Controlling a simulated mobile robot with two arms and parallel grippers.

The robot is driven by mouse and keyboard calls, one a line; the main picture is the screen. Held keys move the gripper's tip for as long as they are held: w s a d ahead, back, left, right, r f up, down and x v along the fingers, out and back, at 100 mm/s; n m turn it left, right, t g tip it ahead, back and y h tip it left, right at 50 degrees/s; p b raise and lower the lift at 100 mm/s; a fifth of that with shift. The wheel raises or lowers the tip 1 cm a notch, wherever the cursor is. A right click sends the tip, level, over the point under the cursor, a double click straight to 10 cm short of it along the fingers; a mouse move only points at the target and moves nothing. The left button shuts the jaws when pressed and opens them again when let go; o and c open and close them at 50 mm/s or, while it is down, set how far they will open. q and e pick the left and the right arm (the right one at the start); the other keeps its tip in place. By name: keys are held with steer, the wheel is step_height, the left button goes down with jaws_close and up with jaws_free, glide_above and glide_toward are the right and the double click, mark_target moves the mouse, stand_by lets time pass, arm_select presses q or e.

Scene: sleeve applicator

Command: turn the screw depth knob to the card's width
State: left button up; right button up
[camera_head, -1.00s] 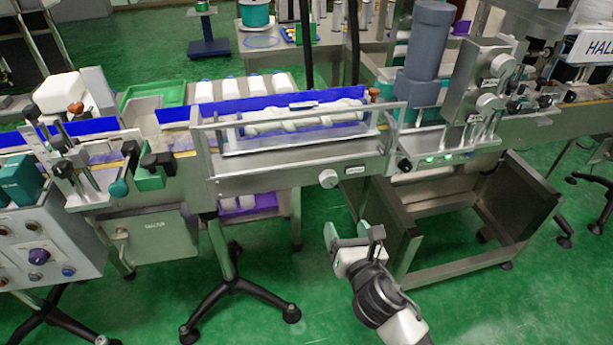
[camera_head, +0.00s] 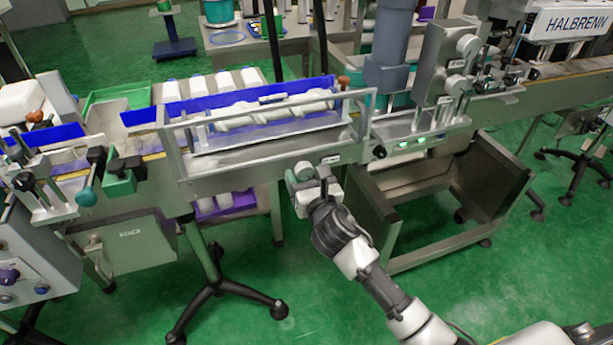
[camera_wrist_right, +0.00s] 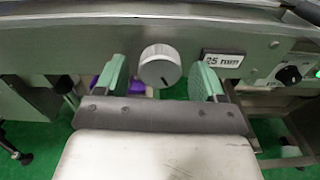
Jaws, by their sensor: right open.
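The screw depth knob (camera_wrist_right: 160,65) is a round silver knob on the front steel face of the machine, with a small dark mark on its lower part. The card (camera_wrist_right: 222,60) beside it, to the right, reads "25 mm"; it also shows in the head view (camera_head: 330,159). My right gripper (camera_wrist_right: 160,80) is open, with one green-padded finger on each side of the knob and a visible gap on both sides. In the head view my right gripper (camera_head: 307,179) is in front of the knob (camera_head: 303,169) and partly covers it. My left gripper is out of view.
A black dial (camera_wrist_right: 289,74) sits to the right of the card, with a green light beyond. In the head view a steel-framed open bin (camera_head: 440,195) stands right of my arm. A tripod foot (camera_head: 215,295) stands at lower left. Green floor lies open in front.

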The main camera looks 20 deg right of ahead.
steer(key=c, duration=0.9)
